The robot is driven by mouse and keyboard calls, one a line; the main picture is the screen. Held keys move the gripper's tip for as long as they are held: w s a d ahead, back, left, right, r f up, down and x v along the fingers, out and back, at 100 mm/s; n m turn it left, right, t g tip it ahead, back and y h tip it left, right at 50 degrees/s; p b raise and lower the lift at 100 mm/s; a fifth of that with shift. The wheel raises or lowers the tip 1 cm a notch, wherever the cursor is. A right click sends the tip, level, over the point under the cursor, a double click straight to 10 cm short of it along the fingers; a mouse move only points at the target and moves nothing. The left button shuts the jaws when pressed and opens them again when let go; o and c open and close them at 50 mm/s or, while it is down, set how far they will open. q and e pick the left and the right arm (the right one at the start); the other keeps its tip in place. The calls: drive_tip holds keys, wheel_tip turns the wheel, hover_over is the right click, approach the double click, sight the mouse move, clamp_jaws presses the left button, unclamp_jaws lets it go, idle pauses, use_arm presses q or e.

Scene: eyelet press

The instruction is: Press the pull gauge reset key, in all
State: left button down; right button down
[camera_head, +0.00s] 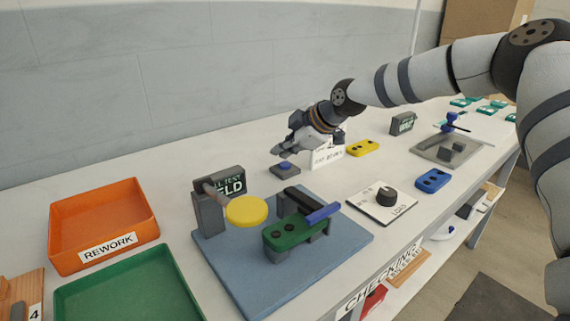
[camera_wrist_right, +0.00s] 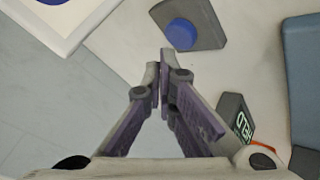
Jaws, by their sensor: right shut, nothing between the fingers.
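The key is a blue round button (camera_head: 285,164) on a small grey block (camera_head: 287,172), behind the blue base plate. In the right wrist view the blue button (camera_wrist_right: 181,34) and its grey block (camera_wrist_right: 205,22) lie just beyond my fingertips. My right gripper (camera_head: 281,151) is shut and empty, above and slightly behind the button; it looks apart from it. Its closed fingers also show in the right wrist view (camera_wrist_right: 160,64). The pull gauge display (camera_head: 231,183) reads partly "ELD", with its left part covered by a grey post. My left gripper is out of view.
The blue base plate (camera_head: 225,255) carries a yellow disc (camera_head: 246,210) and a green fixture (camera_head: 290,236). An orange REWORK tray (camera_head: 105,222) and a green tray (camera_head: 130,290) stand left. A LOAD dial panel (camera_head: 375,208) is right. A white sign (camera_head: 328,157) stands close beside my right gripper.

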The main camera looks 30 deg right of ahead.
sight(284, 165)
drive_tip(key=shift+f, duration=0.1)
idle(0.3)
drive_tip(key=shift+f, duration=0.35)
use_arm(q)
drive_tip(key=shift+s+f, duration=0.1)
use_arm(e)
drive_tip(key=shift+f, duration=0.55)
idle(0.4)
idle(0.4)
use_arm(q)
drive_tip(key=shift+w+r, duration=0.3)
use_arm(e)
drive_tip(key=shift+r, duration=0.95)
